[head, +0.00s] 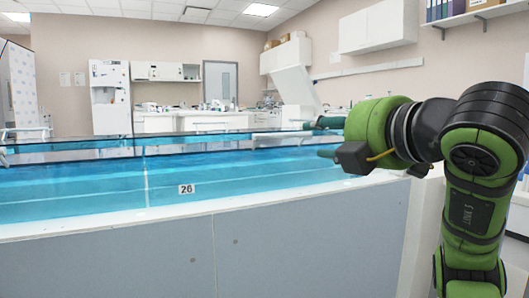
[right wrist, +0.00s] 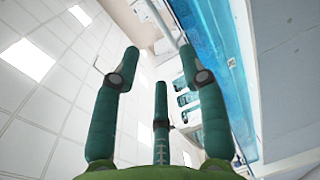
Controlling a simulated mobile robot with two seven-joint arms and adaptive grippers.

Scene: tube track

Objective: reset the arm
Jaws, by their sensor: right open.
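My right arm, green and black, rises at the right of the head view and bends to the left. Its right gripper (head: 315,139) points left, raised in front of the blue water tank (head: 272,178). The teal fingers are spread apart and partly hidden behind the wrist. In the right wrist view the right gripper (right wrist: 158,62) is open and empty, with several fingers showing and nothing between them. My left gripper is in neither view.
The tank's white front rim (head: 180,222) crosses the head view above grey panels (head: 290,250). A number tag reading 20 (head: 186,189) shows on the tank. White benches (head: 212,122) and wall cabinets (head: 378,26) stand farther back. Nothing visibly touches the gripper.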

